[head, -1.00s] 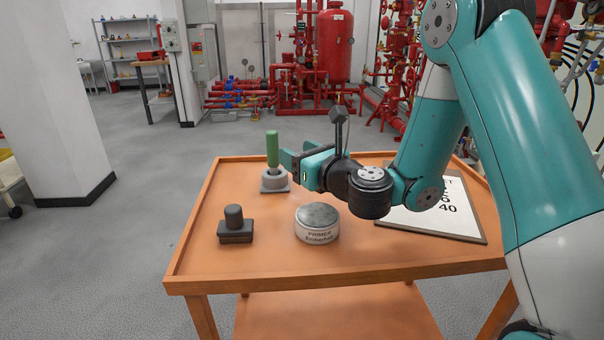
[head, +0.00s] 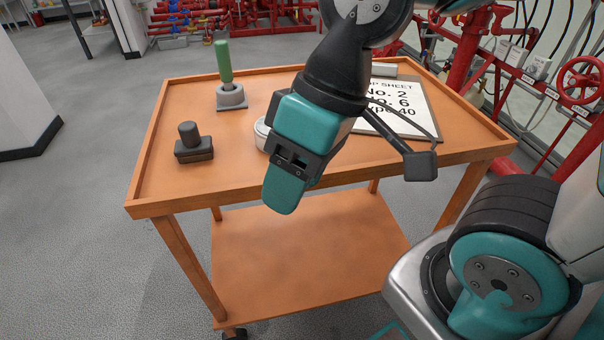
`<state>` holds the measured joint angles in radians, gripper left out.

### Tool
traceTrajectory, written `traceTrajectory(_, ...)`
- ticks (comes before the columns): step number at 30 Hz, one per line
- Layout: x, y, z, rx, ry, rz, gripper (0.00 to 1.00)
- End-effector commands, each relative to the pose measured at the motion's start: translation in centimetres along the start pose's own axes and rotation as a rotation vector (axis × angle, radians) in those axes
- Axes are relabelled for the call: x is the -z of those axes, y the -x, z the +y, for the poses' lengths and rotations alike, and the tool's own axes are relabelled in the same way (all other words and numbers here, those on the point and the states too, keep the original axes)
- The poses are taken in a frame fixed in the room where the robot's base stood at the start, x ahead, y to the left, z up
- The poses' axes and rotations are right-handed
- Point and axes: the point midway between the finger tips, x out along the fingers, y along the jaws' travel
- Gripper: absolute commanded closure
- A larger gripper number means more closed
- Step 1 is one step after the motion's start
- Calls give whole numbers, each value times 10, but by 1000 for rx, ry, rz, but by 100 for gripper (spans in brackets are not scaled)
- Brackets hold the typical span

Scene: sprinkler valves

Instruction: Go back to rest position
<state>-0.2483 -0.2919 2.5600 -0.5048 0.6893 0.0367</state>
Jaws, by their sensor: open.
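My gripper (head: 287,185) hangs in front of the orange cart's near edge, pointing down toward the camera, with nothing seen in it. Its teal fingers overlap in this view, so the gap between them is hard to see. The arm's teal and dark links rise above it over the cart (head: 165,197). The white round tin (head: 262,135) on the cart is mostly hidden behind the gripper.
A green-handled tool stands upright (head: 224,62) in a grey holder (head: 231,97). A dark stamp-like block (head: 193,145) sits at the left. A printed sheet (head: 400,115) lies at the right. Red pipes and a valve wheel (head: 580,80) stand beyond the right edge. Floor at left is clear.

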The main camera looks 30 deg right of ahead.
Motion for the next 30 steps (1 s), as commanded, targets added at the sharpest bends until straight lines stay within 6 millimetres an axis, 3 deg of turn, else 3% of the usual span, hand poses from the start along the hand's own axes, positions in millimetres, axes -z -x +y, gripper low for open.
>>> traceTrajectory(11, -8, 3, 0, -22, 45, -33, 46)
traceTrajectory(16, -3, 21, -6, -21, 44, -32, 46)
traceTrajectory(20, 4, 52, -17, -21, 43, -32, 46)
traceTrajectory(30, 31, 162, -55, -21, 43, -31, 46)
